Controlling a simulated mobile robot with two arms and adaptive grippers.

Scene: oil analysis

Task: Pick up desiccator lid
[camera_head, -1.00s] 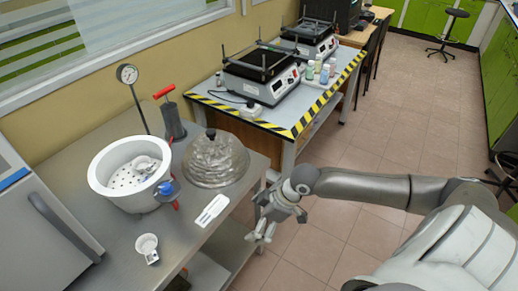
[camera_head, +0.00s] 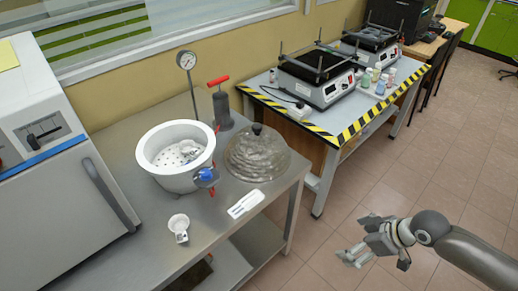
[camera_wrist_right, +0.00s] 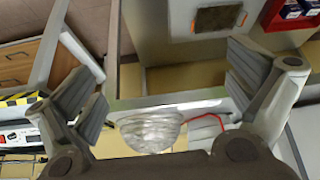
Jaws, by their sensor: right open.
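The desiccator lid (camera_head: 257,158) is a clear, ribbed dome with a dark knob on top. It rests on the metal table, right of the white desiccator base (camera_head: 177,184), which is open and shows a perforated plate inside. In the right wrist view the lid (camera_wrist_right: 148,132) shows at the lower middle, seen between my fingers. My right gripper (camera_head: 352,257) is open and empty, out over the floor to the right of the metal table and apart from the lid. It also shows in the right wrist view (camera_wrist_right: 168,88). My left gripper is not in view.
A pressure gauge (camera_head: 187,60) and a pump with a red handle (camera_head: 221,105) stand behind the base. A small white cup (camera_head: 178,222) and a white spatula-like item (camera_head: 246,203) lie in front. A striped-edge table (camera_head: 345,133) with hotplates stands behind right.

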